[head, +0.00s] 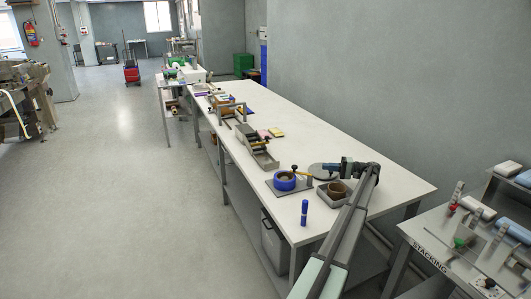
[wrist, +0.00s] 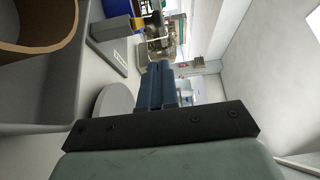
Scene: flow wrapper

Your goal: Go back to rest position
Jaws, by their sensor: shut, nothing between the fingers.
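My gripper (head: 326,168) is at the near part of the long white table (head: 385,186), above its surface. Its blue fingers are together and empty. In the wrist view the closed fingers (wrist: 160,70) point away over the table, with nothing between them. My arm reaches in from the lower right of the head view. Below the gripper is a round grey disc (head: 318,171), and beside it a grey tray (head: 322,200) holding a brown ring (head: 338,188). The brown ring also shows large at the upper left of the wrist view (wrist: 45,45).
A blue round part (head: 285,181) sits on a grey plate left of the tray. A blue bottle-like object (head: 304,210) stands near the front edge. A machine (head: 255,145) stands further along the table. A stacking table (head: 445,245) is at right. The table's right back part is clear.

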